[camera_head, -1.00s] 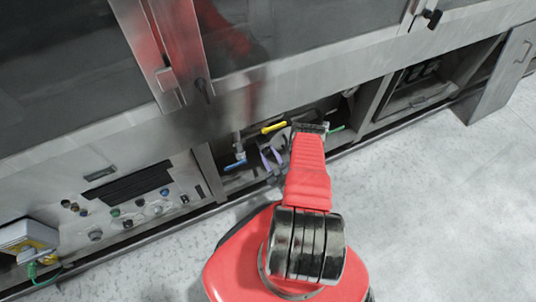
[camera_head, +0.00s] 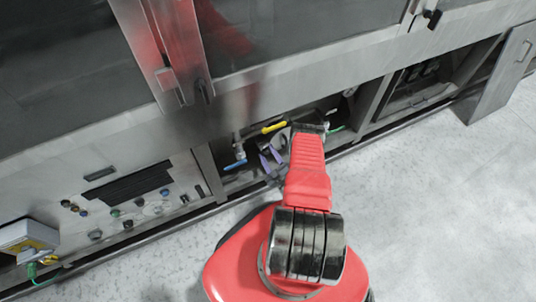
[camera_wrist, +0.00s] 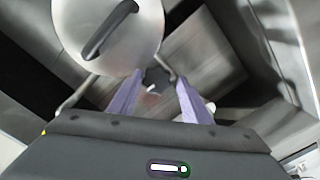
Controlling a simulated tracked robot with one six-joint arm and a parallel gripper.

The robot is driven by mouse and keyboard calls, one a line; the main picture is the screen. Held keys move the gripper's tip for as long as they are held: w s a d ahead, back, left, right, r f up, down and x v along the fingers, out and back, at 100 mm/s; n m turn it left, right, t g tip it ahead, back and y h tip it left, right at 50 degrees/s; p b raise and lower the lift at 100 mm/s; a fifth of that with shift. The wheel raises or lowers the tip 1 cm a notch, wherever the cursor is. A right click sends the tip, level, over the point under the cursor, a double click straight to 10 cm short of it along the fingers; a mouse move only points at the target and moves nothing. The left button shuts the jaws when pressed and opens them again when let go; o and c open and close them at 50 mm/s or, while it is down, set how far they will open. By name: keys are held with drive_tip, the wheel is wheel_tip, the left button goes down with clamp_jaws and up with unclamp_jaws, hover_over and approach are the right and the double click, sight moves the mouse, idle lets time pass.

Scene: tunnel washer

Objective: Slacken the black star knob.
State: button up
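The black star knob (camera_wrist: 156,80) shows in the wrist view, just beyond and between the purple fingertips of my gripper (camera_wrist: 160,77). The fingers are apart, with a narrow gap visible on each side of the knob. I cannot tell how deep the knob lies between them. In the head view my gripper (camera_head: 270,158) reaches into the open low bay of the washer, and the knob cannot be made out there.
A round metal cover with a black handle (camera_wrist: 110,32) is close above the fingers in the wrist view. In the bay are a yellow lever (camera_head: 274,127) and a blue lever (camera_head: 235,165). A control panel (camera_head: 125,205) is left of the bay. The floor (camera_head: 440,210) is clear at right.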

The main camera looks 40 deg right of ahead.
drive_tip(key=o, duration=0.3)
drive_tip(key=shift+d, duration=0.1)
drive_tip(key=shift+s, duration=0.1)
drive_tip(key=shift+s, duration=0.6)
drive_tip(key=v, duration=1.2)
drive_tip(key=shift+a, duration=0.3)
drive_tip(key=shift+s, duration=0.15)
